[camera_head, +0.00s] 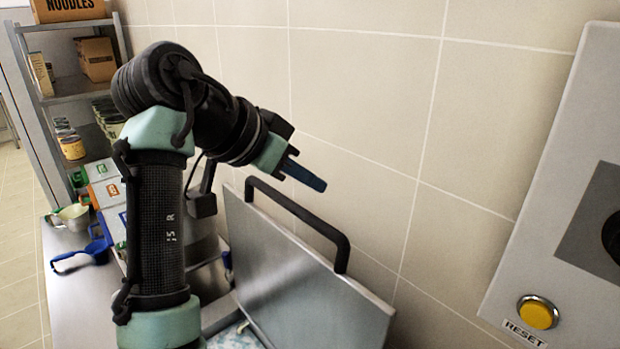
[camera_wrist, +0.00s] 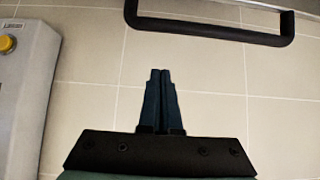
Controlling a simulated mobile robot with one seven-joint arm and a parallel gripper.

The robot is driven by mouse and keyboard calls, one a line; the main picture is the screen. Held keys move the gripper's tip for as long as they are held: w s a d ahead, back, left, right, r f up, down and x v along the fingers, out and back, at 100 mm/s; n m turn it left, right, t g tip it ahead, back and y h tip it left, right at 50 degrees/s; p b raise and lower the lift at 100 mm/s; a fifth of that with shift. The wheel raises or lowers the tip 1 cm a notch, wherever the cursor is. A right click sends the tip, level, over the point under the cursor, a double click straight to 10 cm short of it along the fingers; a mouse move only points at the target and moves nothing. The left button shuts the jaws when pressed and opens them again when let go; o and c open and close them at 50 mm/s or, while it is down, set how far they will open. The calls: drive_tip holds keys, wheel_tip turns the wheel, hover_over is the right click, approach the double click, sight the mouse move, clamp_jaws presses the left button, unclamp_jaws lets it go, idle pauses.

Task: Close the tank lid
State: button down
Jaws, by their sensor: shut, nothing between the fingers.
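The tank lid (camera_head: 290,270) is a grey metal panel standing raised, tilted up near the tiled wall in the head view. Its black bar handle (camera_head: 298,214) runs along the top edge. The handle also shows at the top of the wrist view (camera_wrist: 210,30). My gripper (camera_head: 318,183) is above the lid, close to the handle but apart from it. Its dark blue fingers (camera_wrist: 160,80) are shut together and empty. The tank below the lid is mostly hidden by my arm and the lid; a bit of pale blue and white contents (camera_head: 235,337) shows at the bottom.
A grey control box with a yellow RESET button (camera_head: 537,313) is on the right. A metal shelf (camera_head: 75,87) with boxes and cans stands at the far left. A counter (camera_head: 75,300) holds a blue scoop (camera_head: 97,248) and several cartons. The tiled wall is close behind the lid.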

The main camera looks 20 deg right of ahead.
drive_tip(key=p+x, duration=0.4)
drive_tip(key=x, duration=0.6)
drive_tip(key=a, duration=0.1)
drive_tip(key=s+a+p, duration=0.1)
drive_tip(key=a+p, duration=0.1)
drive_tip(key=a, duration=0.1)
drive_tip(key=shift+s+f, duration=0.3)
